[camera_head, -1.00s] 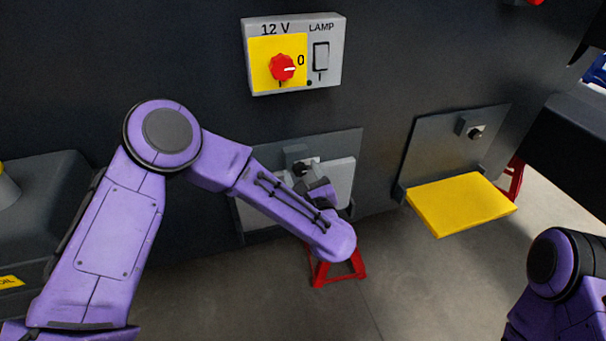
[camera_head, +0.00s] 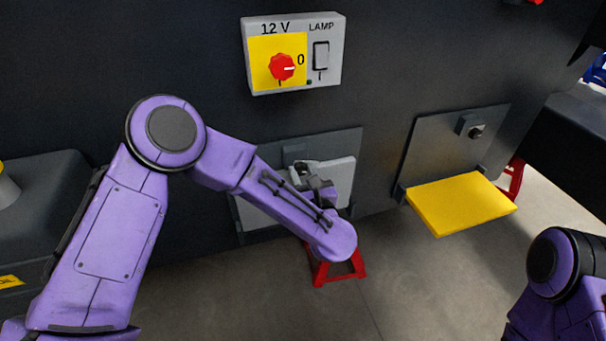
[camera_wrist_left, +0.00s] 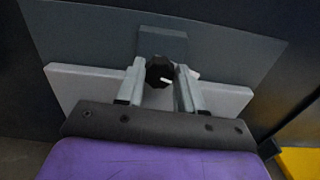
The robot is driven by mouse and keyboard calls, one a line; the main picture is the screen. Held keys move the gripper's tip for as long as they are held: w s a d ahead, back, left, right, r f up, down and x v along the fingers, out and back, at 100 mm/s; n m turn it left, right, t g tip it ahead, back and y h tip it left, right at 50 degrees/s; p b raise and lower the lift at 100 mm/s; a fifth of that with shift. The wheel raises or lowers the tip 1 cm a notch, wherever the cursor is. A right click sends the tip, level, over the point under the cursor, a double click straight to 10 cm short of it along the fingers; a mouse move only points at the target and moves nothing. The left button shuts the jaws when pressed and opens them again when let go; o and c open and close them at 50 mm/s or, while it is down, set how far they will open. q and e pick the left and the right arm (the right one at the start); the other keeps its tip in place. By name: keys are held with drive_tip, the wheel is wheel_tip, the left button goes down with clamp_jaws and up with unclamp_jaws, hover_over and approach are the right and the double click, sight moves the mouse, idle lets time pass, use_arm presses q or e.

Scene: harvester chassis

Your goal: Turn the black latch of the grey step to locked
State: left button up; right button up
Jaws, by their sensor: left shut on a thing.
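The grey step (camera_head: 342,172) is folded up flat against its dark backing plate in the head view, partly behind my left arm. It also shows in the left wrist view (camera_wrist_left: 75,84). The black latch (camera_wrist_left: 158,72) is a dark knob with a small white mark toward its lower right, in front of a grey block above the step. My left gripper (camera_wrist_left: 160,69) has one finger on each side of the knob and is shut on it. My right gripper is out of view; only part of that arm shows.
A yellow step (camera_head: 460,203) is folded down to the right, with its own latch (camera_head: 475,131) above it. A control box (camera_head: 325,57) with a red knob and lamp switch is mounted above. A red stand (camera_head: 338,272) is on the floor below.

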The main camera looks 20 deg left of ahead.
use_arm(q)
drive_tip(key=m, duration=0.3)
drive_tip(key=shift+d+m, duration=0.1)
drive_tip(key=shift+m, duration=0.3)
drive_tip(key=m+p, duration=0.1)
drive_tip(key=m, duration=0.2)
drive_tip(key=shift+m, duration=0.3)
drive_tip(key=m+p, duration=0.1)
drive_tip(key=m, duration=0.3)
drive_tip(key=shift+w+f+m+p, duration=0.1)
drive_tip(key=shift+m+p, duration=0.5)
drive_tip(key=shift+m, duration=0.9)
drive_tip(key=o, duration=1)
drive_tip(key=shift+o, duration=0.2)
